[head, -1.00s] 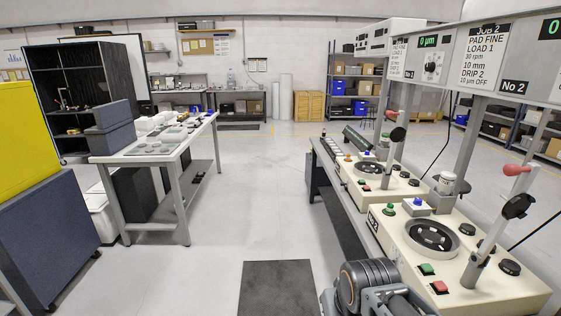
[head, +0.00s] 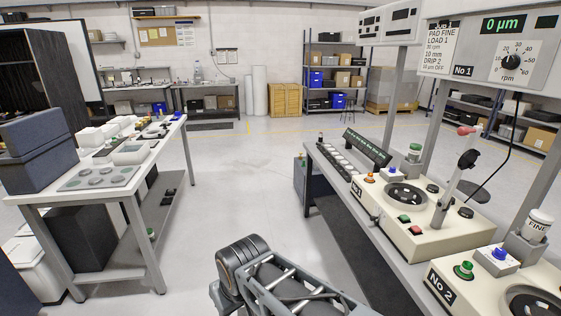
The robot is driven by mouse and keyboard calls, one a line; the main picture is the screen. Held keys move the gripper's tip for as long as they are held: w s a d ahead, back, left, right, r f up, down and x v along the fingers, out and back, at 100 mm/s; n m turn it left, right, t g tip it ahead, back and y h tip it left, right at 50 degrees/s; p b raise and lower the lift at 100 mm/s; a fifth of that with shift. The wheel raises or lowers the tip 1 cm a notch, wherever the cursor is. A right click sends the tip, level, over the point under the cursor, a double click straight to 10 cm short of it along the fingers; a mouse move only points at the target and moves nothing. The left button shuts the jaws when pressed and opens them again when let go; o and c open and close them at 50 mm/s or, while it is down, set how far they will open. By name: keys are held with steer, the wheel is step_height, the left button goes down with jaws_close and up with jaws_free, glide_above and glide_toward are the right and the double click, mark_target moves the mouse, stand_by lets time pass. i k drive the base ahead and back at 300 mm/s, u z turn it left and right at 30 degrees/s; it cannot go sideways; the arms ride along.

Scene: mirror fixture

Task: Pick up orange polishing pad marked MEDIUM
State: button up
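I cannot make out an orange pad marked MEDIUM in the head view. On the left table (head: 30,200), a light tray (head: 70,186) holds several round grey-green discs (head: 98,181), too small to read. On the right bench (head: 318,150), a row of dark round items (head: 342,162) lies behind machine No 1 (head: 420,240). My arm shows at the bottom middle, but my gripper is out of the picture.
A clear floor aisle (head: 240,180) runs between the left table and the right bench. Machine No 2 (head: 465,300) is close at the lower right, with a white bottle marked FINE (head: 539,226). Dark blue boxes (head: 35,155) stand on the left table. Shelves (head: 335,80) line the back.

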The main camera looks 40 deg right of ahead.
mark_target(370, 178)
steer(key=z, duration=0.25)
steer(key=i, duration=1.65)
steer(key=z, duration=1.55)
steer(key=i, duration=0.95)
steer(key=z, duration=0.65)
